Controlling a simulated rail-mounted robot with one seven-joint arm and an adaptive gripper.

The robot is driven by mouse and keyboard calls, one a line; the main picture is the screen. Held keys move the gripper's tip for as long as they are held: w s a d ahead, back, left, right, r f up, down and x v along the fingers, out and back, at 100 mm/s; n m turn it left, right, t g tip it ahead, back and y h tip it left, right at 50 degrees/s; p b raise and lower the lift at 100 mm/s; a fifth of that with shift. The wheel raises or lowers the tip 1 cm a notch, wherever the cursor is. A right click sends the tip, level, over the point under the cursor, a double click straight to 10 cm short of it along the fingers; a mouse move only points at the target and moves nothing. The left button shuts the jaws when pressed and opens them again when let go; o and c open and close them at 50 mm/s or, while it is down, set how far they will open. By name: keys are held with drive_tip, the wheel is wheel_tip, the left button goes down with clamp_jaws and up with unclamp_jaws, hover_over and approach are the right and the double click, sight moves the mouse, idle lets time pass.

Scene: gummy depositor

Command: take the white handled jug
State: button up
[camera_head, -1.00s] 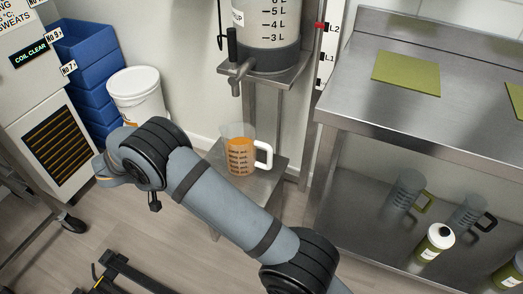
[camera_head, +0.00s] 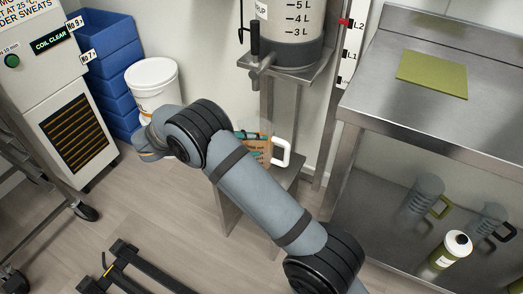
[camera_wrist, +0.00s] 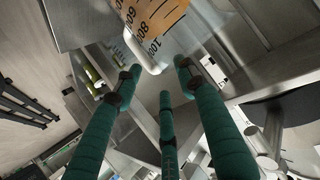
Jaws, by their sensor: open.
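The white handled jug (camera_head: 281,152) holds orange liquid and stands on a small metal stand (camera_head: 232,200) below the tank spout. In the head view my arm hides much of it; its white handle points right. My gripper's teal fingers (camera_head: 247,134) show at the jug, partly hidden by my arm. In the wrist view my gripper (camera_wrist: 158,80) is open, with three spread fingers. The jug (camera_wrist: 155,18) is at the top of that view, its handle (camera_wrist: 148,56) just beyond and between the fingertips. I cannot tell whether they touch it.
The tank's spout (camera_head: 256,72) hangs above the jug. A steel table (camera_head: 440,125) stands at right; a green-handled jug (camera_head: 424,197), a black-handled jug (camera_head: 487,220) and a bottle (camera_head: 449,250) are on its lower shelf. A white bucket (camera_head: 153,88) stands left.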

sight(265, 143)
drive_tip(key=b+x, duration=0.1)
drive_tip(key=x, duration=0.3)
drive_tip(key=shift+w+d+f, duration=0.2)
drive_tip(key=shift+d+f, duration=0.05)
drive_tip(key=shift+c, duration=0.4)
clamp_jaws()
idle(0.5)
